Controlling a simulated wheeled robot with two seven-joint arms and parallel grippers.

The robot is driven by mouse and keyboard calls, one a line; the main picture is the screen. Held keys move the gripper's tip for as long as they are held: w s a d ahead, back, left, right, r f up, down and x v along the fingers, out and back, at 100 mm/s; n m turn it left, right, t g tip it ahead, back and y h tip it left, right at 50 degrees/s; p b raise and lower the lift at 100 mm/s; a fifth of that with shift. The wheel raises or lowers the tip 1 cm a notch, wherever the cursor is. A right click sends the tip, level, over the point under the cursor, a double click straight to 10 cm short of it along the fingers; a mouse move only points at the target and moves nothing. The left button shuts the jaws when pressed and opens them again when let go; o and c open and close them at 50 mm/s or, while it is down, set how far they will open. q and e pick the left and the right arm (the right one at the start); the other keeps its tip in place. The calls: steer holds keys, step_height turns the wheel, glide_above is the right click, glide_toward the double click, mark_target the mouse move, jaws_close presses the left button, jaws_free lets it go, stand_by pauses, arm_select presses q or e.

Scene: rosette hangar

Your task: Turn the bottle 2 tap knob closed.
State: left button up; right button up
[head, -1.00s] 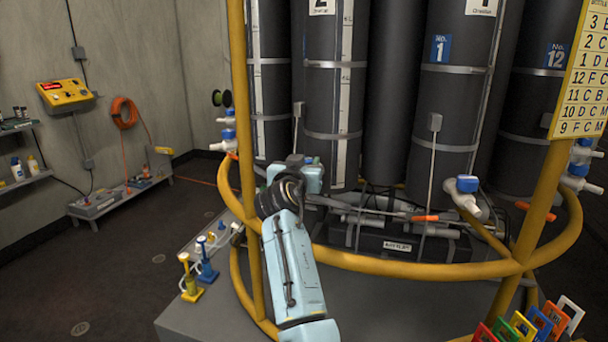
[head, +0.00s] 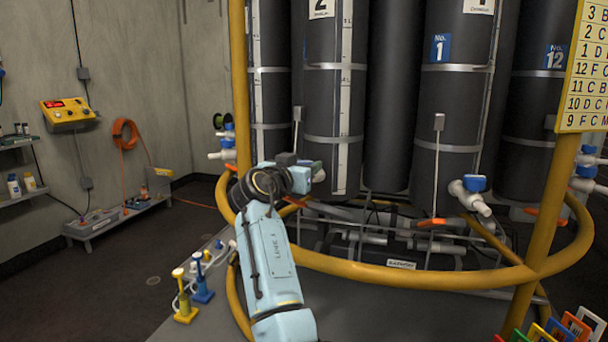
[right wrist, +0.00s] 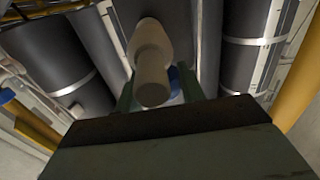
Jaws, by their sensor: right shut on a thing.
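Bottle 2 (head: 322,95) is a tall black cylinder with a "2" label and a white scale strip, standing behind the yellow rail. My right gripper (head: 314,168) is at its lower front, and the gripper and wrist hide its tap in the head view. In the right wrist view, a pale tap pipe (right wrist: 153,70) points toward the camera between my two green fingers. A bit of blue knob (right wrist: 174,82) shows behind the pipe, between the fingers. My right gripper is shut on this knob, mostly hidden by the pipe. My left gripper is not in view.
A yellow ring rail (head: 400,275) and upright posts surround the bottles. Bottle 1 (head: 440,110) has a white tap with a blue knob (head: 475,183) at right. Orange-handled valves (head: 432,222) sit low in front. Small yellow and blue stands (head: 185,295) are at left.

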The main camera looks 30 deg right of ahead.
steer(key=shift+m+g+h+b, duration=0.5)
steer(key=shift+m+g+b, duration=0.35)
steer(key=shift+g, duration=0.25)
steer(key=shift+w+g, duration=0.1)
steer(key=shift+g, duration=0.4)
steer(key=shift+m+g+h, duration=0.4)
steer(key=shift+m+g, duration=0.2)
steer(key=shift+m, duration=0.05)
steer(key=shift+a+m+g, duration=0.1)
steer(key=shift+m+g, duration=0.3)
steer(key=shift+g, duration=0.2)
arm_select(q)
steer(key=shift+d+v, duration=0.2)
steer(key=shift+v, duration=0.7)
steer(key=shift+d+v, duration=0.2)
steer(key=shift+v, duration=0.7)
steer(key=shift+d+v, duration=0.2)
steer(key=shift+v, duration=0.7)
arm_select(e)
steer(key=shift+m+g, duration=0.4)
steer(key=shift+g, duration=0.2)
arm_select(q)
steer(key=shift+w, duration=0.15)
arm_select(e)
steer(key=shift+h, duration=0.3)
steer(key=o, duration=1)
